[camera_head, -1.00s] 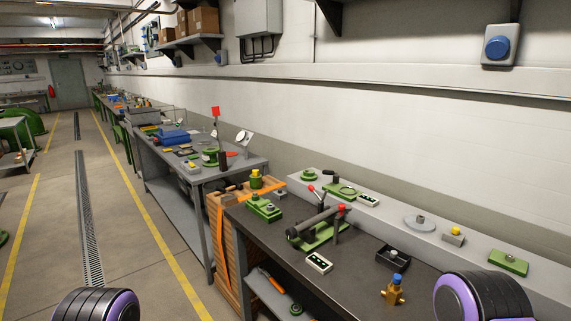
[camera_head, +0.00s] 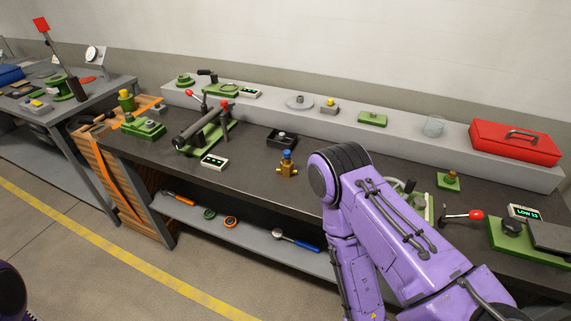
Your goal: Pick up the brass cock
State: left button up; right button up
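The brass cock (camera_head: 287,168) is a small golden valve body with a blue top. It stands near the front edge of the dark workbench (camera_head: 255,185), between the black tray and my purple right arm. No gripper shows in the head view. My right arm's elbow and links fill the lower right and hide part of the bench. A dark piece of my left arm shows at the lower left edge. The cock stands free, with nothing touching it that I can see.
A black tray (camera_head: 282,140) and a small display box (camera_head: 214,162) lie near the cock. A green clamp fixture (camera_head: 205,135) stands to the left. A red toolbox (camera_head: 514,141) is on the grey back ledge. The lower shelf (camera_head: 255,240) holds several tools.

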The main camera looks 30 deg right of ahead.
aim_at(287, 170)
jog(key=u, duration=1.2)
jog(key=i, duration=1.3)
jog(key=z, duration=3.1)
